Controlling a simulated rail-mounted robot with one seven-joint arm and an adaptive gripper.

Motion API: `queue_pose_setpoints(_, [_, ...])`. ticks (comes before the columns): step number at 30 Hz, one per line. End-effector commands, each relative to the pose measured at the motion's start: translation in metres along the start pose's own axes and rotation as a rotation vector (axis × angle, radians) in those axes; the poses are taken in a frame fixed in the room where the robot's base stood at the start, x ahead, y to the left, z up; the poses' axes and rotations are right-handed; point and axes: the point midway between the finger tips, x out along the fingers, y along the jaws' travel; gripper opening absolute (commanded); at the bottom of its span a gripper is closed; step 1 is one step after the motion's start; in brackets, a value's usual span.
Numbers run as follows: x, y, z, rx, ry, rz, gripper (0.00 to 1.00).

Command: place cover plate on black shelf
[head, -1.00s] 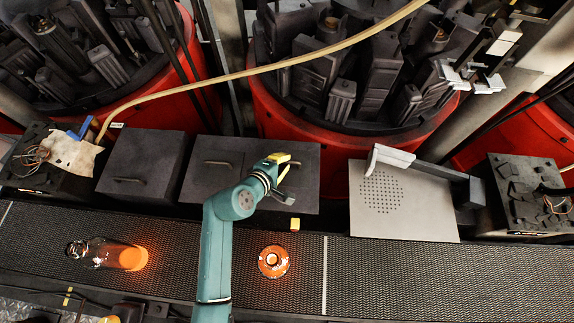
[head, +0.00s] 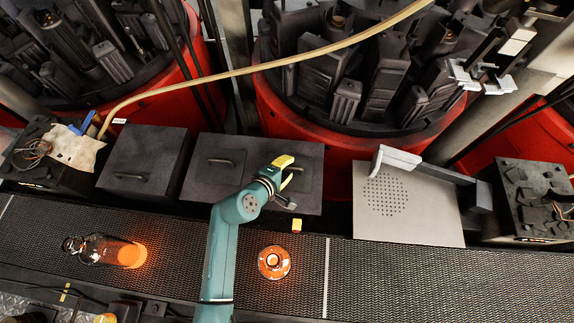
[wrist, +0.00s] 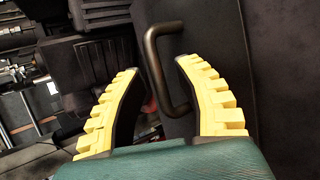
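Dark flat panels with bar handles lie on the box tops behind the conveyor; I cannot tell for certain which is the cover plate. One panel (head: 212,172) has its handle in plain view left of my gripper. My gripper (head: 289,192) is over the panel to its right (head: 308,165), with yellow fingertips spread. In the wrist view my gripper (wrist: 155,68) is open, and a dark bar handle (wrist: 153,58) on a dark panel (wrist: 205,30) stands between and beyond the fingertips. No grip on it shows. I cannot single out the black shelf.
A dark box with a handle (head: 143,165) stands further left. A pale perforated plate (head: 420,220) with a white-and-grey bracket lies to the right. On the mesh conveyor (head: 400,285) are a glowing bottle (head: 105,251) and a glowing round glass piece (head: 273,263). Red rotary moulds (head: 335,130) stand behind.

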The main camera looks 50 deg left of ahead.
Motion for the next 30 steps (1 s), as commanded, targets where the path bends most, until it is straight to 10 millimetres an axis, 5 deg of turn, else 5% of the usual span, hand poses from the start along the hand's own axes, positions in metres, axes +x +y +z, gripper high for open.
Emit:
queue_pose_setpoints(5, [-0.006, 0.004, 0.001, -0.001, 0.000, -0.001, 0.33])
queue_pose_setpoints(19, [-0.110, 0.006, 0.001, -0.003, 0.001, -0.001, 0.33])
queue_pose_setpoints(30, [-0.121, 0.002, 0.001, 0.001, -0.001, 0.001, 0.33])
